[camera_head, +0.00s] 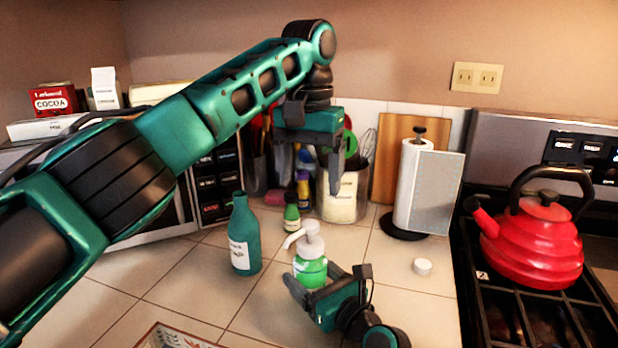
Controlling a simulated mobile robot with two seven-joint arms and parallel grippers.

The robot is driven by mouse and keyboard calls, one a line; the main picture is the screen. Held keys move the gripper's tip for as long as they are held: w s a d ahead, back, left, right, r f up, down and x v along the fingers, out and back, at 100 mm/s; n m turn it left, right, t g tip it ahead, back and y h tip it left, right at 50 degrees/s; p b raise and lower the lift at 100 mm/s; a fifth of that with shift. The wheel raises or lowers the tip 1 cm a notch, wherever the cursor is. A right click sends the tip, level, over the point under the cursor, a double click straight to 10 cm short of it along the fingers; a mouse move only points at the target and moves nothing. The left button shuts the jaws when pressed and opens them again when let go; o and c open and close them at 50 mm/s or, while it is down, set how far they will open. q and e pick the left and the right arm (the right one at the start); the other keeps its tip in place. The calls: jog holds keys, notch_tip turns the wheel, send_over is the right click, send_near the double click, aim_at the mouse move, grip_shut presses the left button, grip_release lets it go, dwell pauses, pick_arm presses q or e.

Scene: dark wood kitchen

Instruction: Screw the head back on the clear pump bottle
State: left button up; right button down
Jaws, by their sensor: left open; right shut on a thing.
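The clear pump bottle (310,272) stands upright on the tiled counter with green liquid inside. Its white pump head (311,240) sits on top of the neck, with the spout pointing left. I cannot tell how tightly it is screwed on. My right gripper (314,290) is shut on the lower part of the bottle, from the front right, and hides some of it. My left gripper (309,178) is open and empty, pointing down above the pump head and apart from it.
A teal bottle (244,240) stands left of the pump bottle, with a small green bottle (291,214) behind. A utensil crock (342,195), paper towel holder (428,185) and small white round item (422,266) are nearby. A red kettle (540,240) sits on the stove.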

grip_release()
jog(key=shift+s, duration=0.1)
jog(key=v, duration=1.2)
jog(key=shift+s+d, duration=0.25)
jog(key=shift+s, duration=0.05)
